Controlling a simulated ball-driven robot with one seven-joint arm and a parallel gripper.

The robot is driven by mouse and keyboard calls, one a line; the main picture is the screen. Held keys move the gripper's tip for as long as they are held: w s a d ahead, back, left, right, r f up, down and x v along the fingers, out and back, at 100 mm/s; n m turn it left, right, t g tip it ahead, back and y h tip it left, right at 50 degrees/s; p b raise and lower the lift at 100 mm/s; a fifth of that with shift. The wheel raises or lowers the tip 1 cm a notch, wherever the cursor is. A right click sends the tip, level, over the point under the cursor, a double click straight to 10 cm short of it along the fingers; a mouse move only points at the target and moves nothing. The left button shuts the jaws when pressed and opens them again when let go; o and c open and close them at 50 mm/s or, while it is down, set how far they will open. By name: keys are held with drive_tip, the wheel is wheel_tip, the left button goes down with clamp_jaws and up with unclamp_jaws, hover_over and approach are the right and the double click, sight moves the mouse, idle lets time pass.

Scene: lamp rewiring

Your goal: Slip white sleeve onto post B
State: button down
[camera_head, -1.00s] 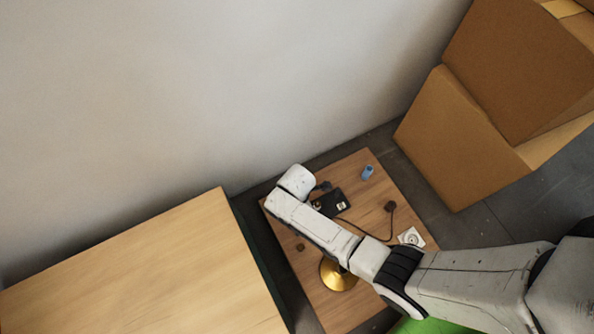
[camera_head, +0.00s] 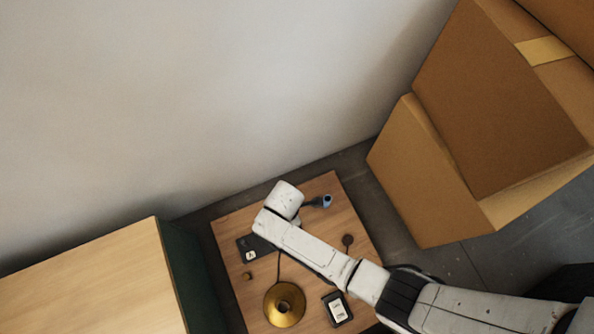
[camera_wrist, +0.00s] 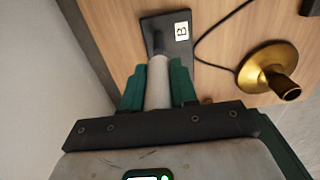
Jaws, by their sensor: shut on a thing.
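In the wrist view my gripper (camera_wrist: 158,76) has its green fingers shut on the white sleeve (camera_wrist: 158,92). The sleeve is a pale tube pointing away from the palm. Just beyond its far end stands dark post B (camera_wrist: 156,44), on a black base (camera_wrist: 174,19) with a white "B" label (camera_wrist: 181,31). The sleeve's end overlaps the post in this view; I cannot tell whether it is around the post or only in front of it. In the head view my arm hides the sleeve and post. A black labelled base (camera_head: 250,248) shows left of my arm there.
The brass lamp base (camera_wrist: 267,68) stands right of the labelled base, with a dark cord (camera_wrist: 216,30) between them. In the head view, a blue piece (camera_head: 327,200) is near the wooden top's (camera_head: 225,232) far edge. Cardboard boxes (camera_head: 490,95) stand right; the wall (camera_head: 200,100) is behind.

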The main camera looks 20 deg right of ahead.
drive_tip(key=shift+d+f, duration=0.15)
drive_tip(key=shift+d, duration=0.15)
drive_tip(key=shift+d+f+b, duration=0.1)
drive_tip(key=shift+f+b, duration=0.5)
drive_tip(key=shift+b, duration=0.2)
wheel_tip(320, 180, down, 6)
drive_tip(key=b, duration=0.6)
drive_tip(key=shift+f+b, duration=0.2)
drive_tip(key=shift+b, duration=0.1)
drive_tip(key=shift+f+b, duration=0.6)
drive_tip(key=shift+f, duration=0.25)
drive_tip(key=shift+f, duration=0.1)
drive_tip(key=c, duration=0.8)
unclamp_jaws()
wheel_tip(320, 180, up, 11)
drive_tip(key=p, duration=0.7)
drive_tip(key=shift+f, duration=0.1)
